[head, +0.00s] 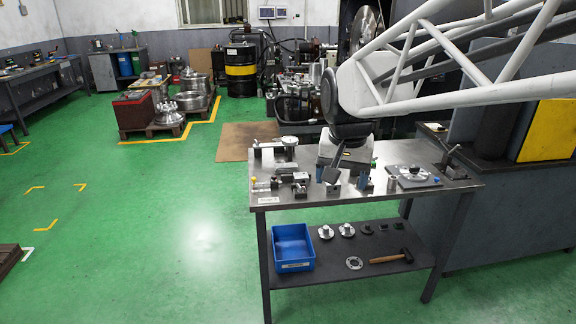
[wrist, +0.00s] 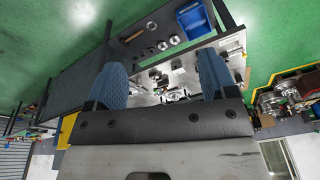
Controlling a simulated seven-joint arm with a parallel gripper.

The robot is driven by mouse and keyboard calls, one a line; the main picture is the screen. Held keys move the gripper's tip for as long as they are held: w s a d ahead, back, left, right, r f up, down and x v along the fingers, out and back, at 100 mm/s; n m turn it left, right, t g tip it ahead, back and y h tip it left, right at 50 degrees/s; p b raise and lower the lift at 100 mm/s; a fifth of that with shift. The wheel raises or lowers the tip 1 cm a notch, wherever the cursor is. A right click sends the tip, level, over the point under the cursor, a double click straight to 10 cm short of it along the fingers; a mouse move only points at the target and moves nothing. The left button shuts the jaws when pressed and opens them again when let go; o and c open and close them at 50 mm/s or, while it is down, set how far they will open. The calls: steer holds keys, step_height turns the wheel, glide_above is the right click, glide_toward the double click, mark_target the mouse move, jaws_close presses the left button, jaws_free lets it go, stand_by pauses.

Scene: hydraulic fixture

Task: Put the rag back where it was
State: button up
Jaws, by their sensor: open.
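My gripper (head: 347,179) is over the middle of the metal workbench (head: 292,197), pointing down. In the wrist view its two blue ribbed fingers (wrist: 160,78) are wide apart, with nothing visibly held between them. I cannot pick out a rag for certain in either view. My gripper and arm hide part of the bench top and what stands behind. Whether the fingertips touch anything on the bench is not clear.
Clamps and metal fixtures stand along the bench, with a gauge fixture (head: 287,146) at back left and a plate fixture (head: 413,176) at right. The lower shelf holds a blue bin (head: 293,247), several small metal parts and a hammer (head: 392,257).

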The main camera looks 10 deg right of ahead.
steer(key=s+f+n, duration=0.2)
steer(key=s+f, duration=0.2)
steer(key=s, duration=0.5)
steer(key=s+f+n, duration=0.2)
steer(key=s+f, duration=0.1)
steer(key=s, duration=0.6)
steer(key=shift+f+t, duration=0.3)
steer(key=shift+f, duration=0.05)
